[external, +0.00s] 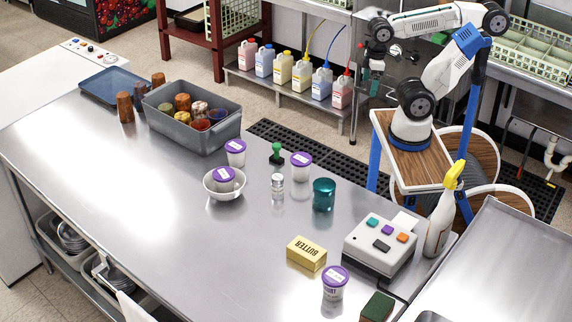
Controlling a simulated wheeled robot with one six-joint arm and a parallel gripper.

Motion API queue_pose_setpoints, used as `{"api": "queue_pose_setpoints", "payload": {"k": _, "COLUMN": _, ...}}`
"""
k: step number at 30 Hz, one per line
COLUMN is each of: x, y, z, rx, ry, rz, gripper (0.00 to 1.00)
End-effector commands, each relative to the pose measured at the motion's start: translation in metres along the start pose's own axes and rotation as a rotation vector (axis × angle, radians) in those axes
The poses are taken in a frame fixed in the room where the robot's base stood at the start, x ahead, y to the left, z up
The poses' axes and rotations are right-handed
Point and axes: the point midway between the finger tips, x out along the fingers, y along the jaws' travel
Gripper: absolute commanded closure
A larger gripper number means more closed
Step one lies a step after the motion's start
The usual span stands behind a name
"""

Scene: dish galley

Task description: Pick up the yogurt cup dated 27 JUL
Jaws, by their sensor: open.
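Several white yogurt cups with purple lids are on the steel table. One (236,153) stands at the back near the grey bin, another (301,166) stands to its right, and a third (334,284) stands at the front beside the butter. A further cup (224,178) is in a white bowl (211,189). The lid labels are too small to read, so I cannot tell which is dated 27 JUL. My gripper (376,88) hangs open at the upper right, beyond the table's back edge and away from all the cups. Its fingers are small in view.
A green-handled stamp (276,152), small jar (277,184) and teal cup (324,194) stand among the cups. The butter (306,253), button box (381,245), spray bottle (440,220) and sponge (377,307) are at right. The grey bin (190,135) holds several cups. The table's left front is clear.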

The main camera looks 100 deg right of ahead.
Motion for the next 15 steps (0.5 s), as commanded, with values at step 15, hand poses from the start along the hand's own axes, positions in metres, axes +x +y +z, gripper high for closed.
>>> {"api": "queue_pose_setpoints", "payload": {"k": 15, "x": 0.034, "y": -0.01, "z": -0.095, "rx": -0.825, "ry": -0.27, "rz": 0.441, "gripper": 0.06}}
